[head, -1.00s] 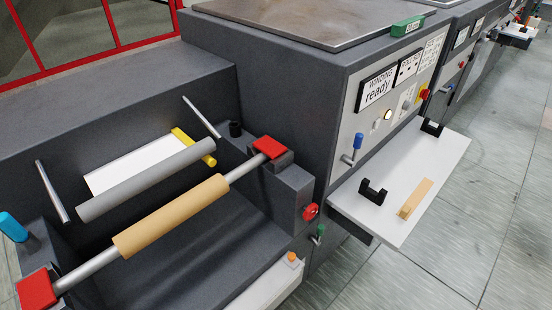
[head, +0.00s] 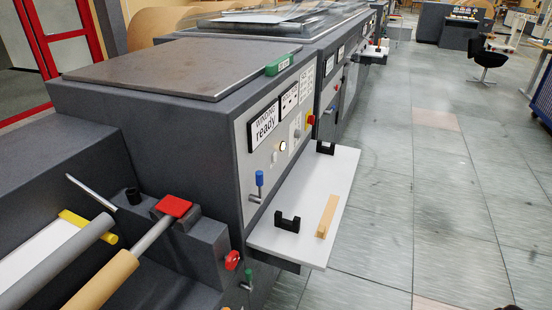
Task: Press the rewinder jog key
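The rewinder (head: 150,130) is a dark grey machine on the left, with a light control panel on its right-hand face. The panel has a black-framed display (head: 264,125) reading "WINDING ready". Below it are a lit round button (head: 283,146), a small pale key (head: 274,157), a blue-topped lever (head: 259,182) and a grey knob (head: 297,134). A red button on yellow (head: 310,119) sits farther along. The labels are too small to tell which is the jog key. Neither of my grippers is in view.
A white shelf (head: 325,200) juts out below the panel, holding two black cradles and a wooden block (head: 327,216). A red knob (head: 232,260) and green-topped lever (head: 247,275) stick out lower down. The tiled floor (head: 430,200) to the right is clear.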

